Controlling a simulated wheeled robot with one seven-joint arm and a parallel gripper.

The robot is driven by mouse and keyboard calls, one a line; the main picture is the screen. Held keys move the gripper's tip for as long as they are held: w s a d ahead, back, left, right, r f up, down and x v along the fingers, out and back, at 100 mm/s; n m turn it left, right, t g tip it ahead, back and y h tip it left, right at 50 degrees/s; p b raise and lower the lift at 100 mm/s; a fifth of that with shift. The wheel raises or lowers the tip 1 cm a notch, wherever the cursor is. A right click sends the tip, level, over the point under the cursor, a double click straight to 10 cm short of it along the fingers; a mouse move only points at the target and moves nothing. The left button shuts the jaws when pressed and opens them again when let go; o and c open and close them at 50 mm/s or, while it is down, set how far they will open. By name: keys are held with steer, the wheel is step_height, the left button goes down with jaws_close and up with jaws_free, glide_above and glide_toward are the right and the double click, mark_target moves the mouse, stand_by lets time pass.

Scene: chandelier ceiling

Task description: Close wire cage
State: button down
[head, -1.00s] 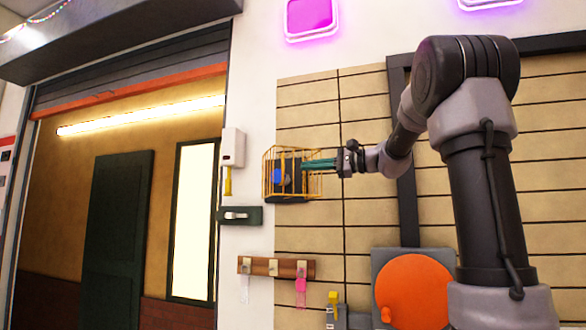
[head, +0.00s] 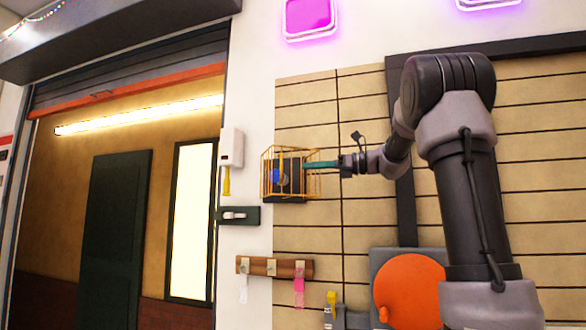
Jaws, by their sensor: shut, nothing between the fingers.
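The wire cage (head: 291,194) is a small yellow wire box fixed on the wall panel, left of my arm. Inside or behind its wires is a dark box with a blue part (head: 276,176) on its left side. My gripper (head: 308,165), with thin teal fingers, points left. Its tips are at the right side of the cage and look shut, with nothing held. At this size I cannot tell whether the fingertips touch the wires, or how far the cage door stands open.
A dark switch plate (head: 238,215) and a white box (head: 231,148) are on the wall left of the cage. A wooden hook rail (head: 275,267) hangs below. An orange disc (head: 409,288) is at lower right. The slatted panel around the cage is mostly bare.

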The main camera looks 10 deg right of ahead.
mark_target(273, 168)
steer(key=x, duration=0.6)
stand_by(0.3)
steer(key=shift+w+a+t, duration=0.2)
steer(key=shift+a+t, duration=0.3)
steer(key=shift+a, duration=0.05)
steer(key=a+m+t, duration=0.1)
steer(key=w+a+m+t+h, duration=0.1)
steer(key=a, duration=0.1)
steer(key=w+a+h, duration=0.1)
steer(key=shift+w+a+m+t, duration=0.2)
steer(key=shift+m+t, duration=0.2)
steer(key=w+d+x, duration=0.1)
steer(key=x, duration=0.8)
steer(key=shift+w+h, duration=0.3)
steer(key=shift+w, duration=0.05)
